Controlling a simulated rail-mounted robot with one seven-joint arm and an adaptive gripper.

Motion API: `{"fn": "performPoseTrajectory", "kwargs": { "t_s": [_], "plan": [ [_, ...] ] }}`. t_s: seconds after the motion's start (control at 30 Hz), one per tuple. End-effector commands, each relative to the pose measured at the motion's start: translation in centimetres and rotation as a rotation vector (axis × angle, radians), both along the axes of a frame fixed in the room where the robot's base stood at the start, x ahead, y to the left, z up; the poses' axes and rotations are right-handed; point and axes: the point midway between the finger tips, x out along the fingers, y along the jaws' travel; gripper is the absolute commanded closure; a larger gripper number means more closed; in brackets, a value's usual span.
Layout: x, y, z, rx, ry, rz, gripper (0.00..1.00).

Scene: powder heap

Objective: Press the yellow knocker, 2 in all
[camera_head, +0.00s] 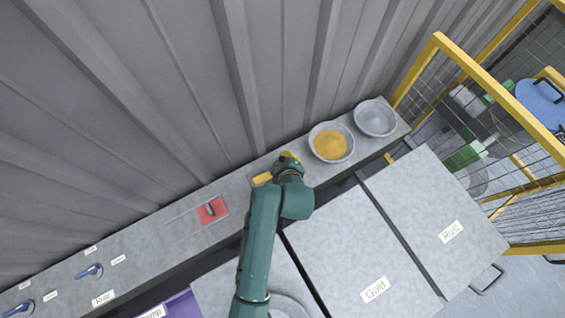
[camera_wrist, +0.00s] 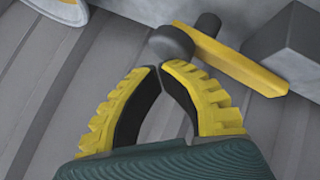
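The yellow knocker (camera_head: 261,179) shows in the camera_head view on the grey ledge along the wall, just left of my gripper (camera_head: 290,156). In the camera_wrist view the knocker is a flat yellow bar (camera_wrist: 235,63) with a dark round knob (camera_wrist: 171,42) at its left end and a dark peg beside it. My gripper (camera_wrist: 157,67) has yellow ridged fingers. Their tips meet, with nothing seen between them. The tips appear just below the round knob; I cannot tell whether they touch it. In the camera_head view my arm partly covers the knocker's surroundings.
A bowl of yellow powder (camera_head: 331,143) and an empty-looking grey bowl (camera_head: 375,118) stand right of my gripper. A red plate (camera_head: 212,211) with a dark handle lies left. Grey bins labelled Gold (camera_head: 350,240) and Rust (camera_head: 437,205) stand in front. A yellow fence (camera_head: 470,68) is right.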

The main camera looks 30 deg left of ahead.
Motion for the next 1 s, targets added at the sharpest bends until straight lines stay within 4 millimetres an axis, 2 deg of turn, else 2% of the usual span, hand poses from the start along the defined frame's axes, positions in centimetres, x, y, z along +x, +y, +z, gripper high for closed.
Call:
{"fn": "performPoseTrajectory", "kwargs": {
  "t_s": [1.0],
  "plan": [
    [-0.1,0.0,-1.5,-0.001,0.006,0.001,1.0]
  ]
}}
